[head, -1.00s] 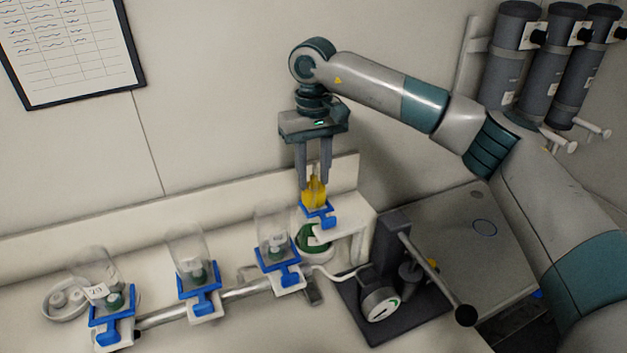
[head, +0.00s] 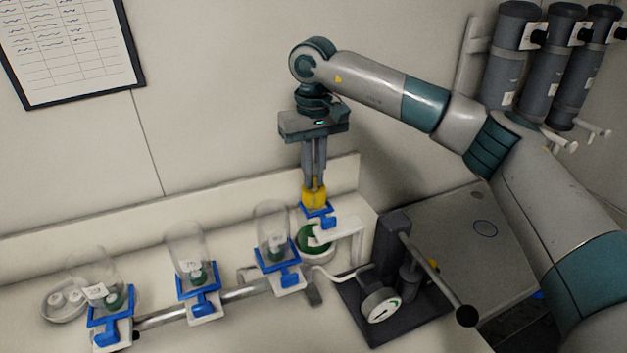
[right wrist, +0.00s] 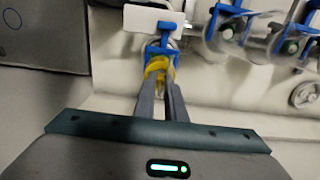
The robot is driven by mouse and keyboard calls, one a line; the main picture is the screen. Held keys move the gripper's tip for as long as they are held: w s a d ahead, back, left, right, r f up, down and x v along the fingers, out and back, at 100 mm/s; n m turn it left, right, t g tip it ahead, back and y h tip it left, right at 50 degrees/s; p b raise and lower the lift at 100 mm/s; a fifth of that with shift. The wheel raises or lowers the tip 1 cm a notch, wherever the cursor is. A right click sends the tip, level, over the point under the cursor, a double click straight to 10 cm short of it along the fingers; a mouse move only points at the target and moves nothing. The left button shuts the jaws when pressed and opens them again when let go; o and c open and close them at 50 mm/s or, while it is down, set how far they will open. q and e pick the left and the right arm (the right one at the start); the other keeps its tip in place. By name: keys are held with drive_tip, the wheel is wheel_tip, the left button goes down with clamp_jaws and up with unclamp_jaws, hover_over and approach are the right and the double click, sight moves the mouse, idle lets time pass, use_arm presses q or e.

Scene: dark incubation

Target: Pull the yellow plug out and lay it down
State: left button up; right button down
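The yellow plug (head: 314,194) sits upright in a blue clamp (head: 319,211) on a small white stand at the back right of the bench. My right gripper (head: 314,184) points straight down over it, its two fingers close together on the plug's upper part. In the right wrist view the fingertips (right wrist: 161,80) meet the yellow plug (right wrist: 160,66), which shows around and between them. The fingers hide part of the plug. The plug is still at the clamp. My left gripper is not in view.
Several clear vessels in blue clamps, one of them a near vessel (head: 273,235), stand along a metal rail to the left. A dark device with a gauge (head: 380,305) and a lever (head: 436,272) stands to the right. A round white dish (head: 66,300) lies far left.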

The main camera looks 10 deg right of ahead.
sight(314, 168)
drive_tip(key=shift+r, duration=0.2)
drive_tip(key=shift+r+p, duration=1.2)
drive_tip(key=shift+r, duration=1.6)
